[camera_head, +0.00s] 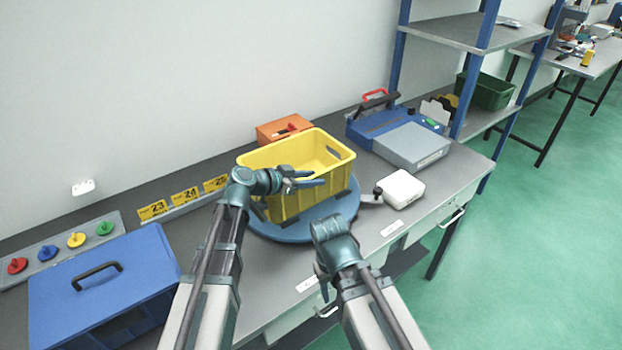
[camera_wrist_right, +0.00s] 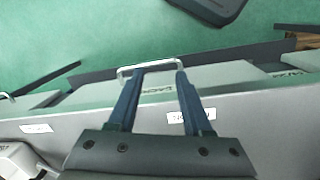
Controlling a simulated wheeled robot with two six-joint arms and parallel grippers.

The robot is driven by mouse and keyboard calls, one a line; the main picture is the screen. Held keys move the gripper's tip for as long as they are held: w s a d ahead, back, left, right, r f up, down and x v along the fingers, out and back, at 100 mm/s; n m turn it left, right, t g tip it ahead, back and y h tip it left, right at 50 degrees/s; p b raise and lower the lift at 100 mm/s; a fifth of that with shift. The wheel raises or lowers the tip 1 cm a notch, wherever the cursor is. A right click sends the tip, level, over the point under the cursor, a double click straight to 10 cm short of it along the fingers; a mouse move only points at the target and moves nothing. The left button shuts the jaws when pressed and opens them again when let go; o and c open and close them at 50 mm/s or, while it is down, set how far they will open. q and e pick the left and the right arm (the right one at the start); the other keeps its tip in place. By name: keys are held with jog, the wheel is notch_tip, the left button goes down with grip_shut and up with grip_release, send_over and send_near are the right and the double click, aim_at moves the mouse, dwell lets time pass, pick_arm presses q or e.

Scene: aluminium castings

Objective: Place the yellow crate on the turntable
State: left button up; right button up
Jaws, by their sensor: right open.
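The yellow crate (camera_head: 312,192) is upright over the round blue turntable (camera_head: 277,230), inside its outline; from this angle it appears to rest on it. Dark blocks show at the crate's base. My left gripper (camera_head: 318,178) is at the crate's near upper rim, its fingers overlapping the rim in the picture. I cannot tell whether they clamp it. My right gripper (camera_head: 322,284) is open and empty, low by the bench's front edge, apart from the crate. In the right wrist view its fingers (camera_wrist_right: 160,76) are spread, with a drawer handle (camera_wrist_right: 150,68) beyond them.
An orange box (camera_head: 284,128) stands behind the crate. A blue and grey machine (camera_head: 400,135) and a white box (camera_head: 400,189) are to the right. A blue case (camera_head: 100,285) and a strip of coloured knobs (camera_head: 62,250) lie left. Numbered yellow signs (camera_head: 184,196) stand between.

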pick_arm(q)
jog(key=shift+s+a+r+p, duration=0.1)
jog(key=shift+a+r+p, duration=0.05)
jog(key=shift+r+p, duration=0.15)
jog(key=p+v, duration=0.4)
jog(key=v, duration=0.7)
jog(key=shift+s+a, duration=0.15)
jog(key=shift+a, duration=0.05)
